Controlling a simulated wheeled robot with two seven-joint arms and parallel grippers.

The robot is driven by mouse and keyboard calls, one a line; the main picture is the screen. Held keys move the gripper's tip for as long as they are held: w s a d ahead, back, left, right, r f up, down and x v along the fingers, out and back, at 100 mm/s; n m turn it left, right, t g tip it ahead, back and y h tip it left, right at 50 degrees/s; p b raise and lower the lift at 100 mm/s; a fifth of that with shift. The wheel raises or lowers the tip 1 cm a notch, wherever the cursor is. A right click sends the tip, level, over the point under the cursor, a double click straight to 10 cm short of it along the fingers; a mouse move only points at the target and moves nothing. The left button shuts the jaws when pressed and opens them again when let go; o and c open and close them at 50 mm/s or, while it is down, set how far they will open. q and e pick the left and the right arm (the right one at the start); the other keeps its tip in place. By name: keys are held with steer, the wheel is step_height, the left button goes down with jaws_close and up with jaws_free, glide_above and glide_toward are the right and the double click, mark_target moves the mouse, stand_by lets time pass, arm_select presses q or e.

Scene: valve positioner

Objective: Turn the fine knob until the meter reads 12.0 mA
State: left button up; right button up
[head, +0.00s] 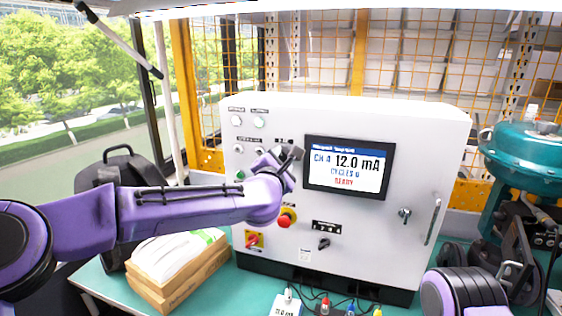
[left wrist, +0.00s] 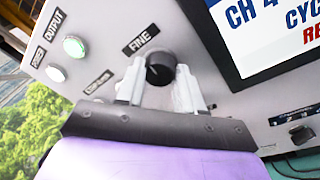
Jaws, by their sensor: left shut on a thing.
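The fine knob (left wrist: 160,68) is a black round knob under a FINE label on the white cabinet's front. My left gripper (left wrist: 157,78) is shut on it, with one pale finger on each side. In the head view my left gripper (head: 289,154) reaches the panel just left of the meter screen and mostly hides the knob. The meter screen (head: 346,167) reads 12.0 mA, with a cycles line and a red READY line below. Part of the screen also shows in the left wrist view (left wrist: 270,35). My right gripper is not in view.
A red emergency button (head: 286,218), a red-and-yellow switch (head: 253,240) and a black knob (head: 324,244) sit lower on the panel. A key switch (head: 404,214) and door handle (head: 433,219) are at its right. Boxes (head: 178,270) lie at the cabinet's left.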

arm_select(q)
steer(key=m+b, duration=0.1)
steer(key=m, duration=0.2)
steer(key=shift+f+m, duration=0.1)
steer(key=shift+m, duration=0.3)
steer(key=shift+m+t+b, duration=0.3)
steer(key=shift+m, duration=1.3)
steer(key=o, duration=1)
steer(key=shift+o, duration=0.2)
